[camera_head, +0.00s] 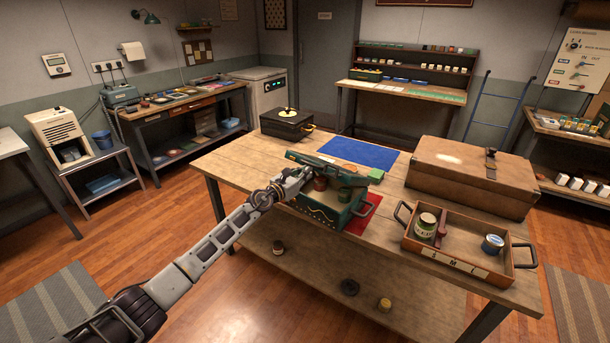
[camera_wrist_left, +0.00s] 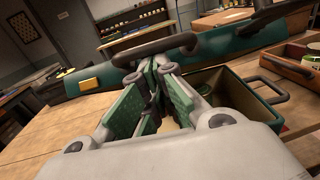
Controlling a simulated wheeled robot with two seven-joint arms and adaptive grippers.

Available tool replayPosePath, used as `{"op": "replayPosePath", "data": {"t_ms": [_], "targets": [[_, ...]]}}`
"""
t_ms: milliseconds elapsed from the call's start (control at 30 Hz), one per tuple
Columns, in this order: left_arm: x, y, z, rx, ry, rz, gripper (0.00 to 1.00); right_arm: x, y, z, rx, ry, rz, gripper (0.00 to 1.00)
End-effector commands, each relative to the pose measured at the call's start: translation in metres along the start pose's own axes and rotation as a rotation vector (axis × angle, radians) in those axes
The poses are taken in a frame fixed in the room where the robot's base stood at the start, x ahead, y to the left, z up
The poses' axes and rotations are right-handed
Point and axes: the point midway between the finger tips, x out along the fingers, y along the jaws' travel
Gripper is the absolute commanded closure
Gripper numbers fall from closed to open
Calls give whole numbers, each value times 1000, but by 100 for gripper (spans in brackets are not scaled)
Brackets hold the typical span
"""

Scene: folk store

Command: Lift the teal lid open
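The teal lid (camera_head: 328,169) stands raised and tilted above the teal box (camera_head: 323,216), whose inside shows with small jars (camera_head: 345,195) in it. In the left wrist view the lid (camera_wrist_left: 225,45) crosses the top, with its dark handle (camera_wrist_left: 155,49) in front of my fingertips. My left gripper (camera_head: 283,188) is at the lid's left side. In the wrist view the gripper's (camera_wrist_left: 151,68) green-padded fingers lie close together at the handle; whether they clamp it is unclear. The box's open inside (camera_wrist_left: 228,92) shows to the right of the fingers. My right gripper is not in view.
A brown case (camera_head: 450,185) and an open tray (camera_head: 460,240) with tins stand at the right of the table. A black box (camera_head: 284,128) is at the back left. A blue mat (camera_head: 360,152) lies behind the teal box. The table's left part (camera_head: 230,165) is clear.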

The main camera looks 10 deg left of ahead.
Motion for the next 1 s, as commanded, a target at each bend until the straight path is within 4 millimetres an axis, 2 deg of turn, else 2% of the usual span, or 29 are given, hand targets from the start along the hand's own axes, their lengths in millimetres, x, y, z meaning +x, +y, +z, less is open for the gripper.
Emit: {"op": "replayPosePath", "data": {"t_ms": [467, 1000], "targets": [[1, 0, 2, 0, 0, 0, 100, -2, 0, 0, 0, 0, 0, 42], [12, 1, 21, 0, 1, 1, 100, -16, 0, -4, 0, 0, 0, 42]]}}
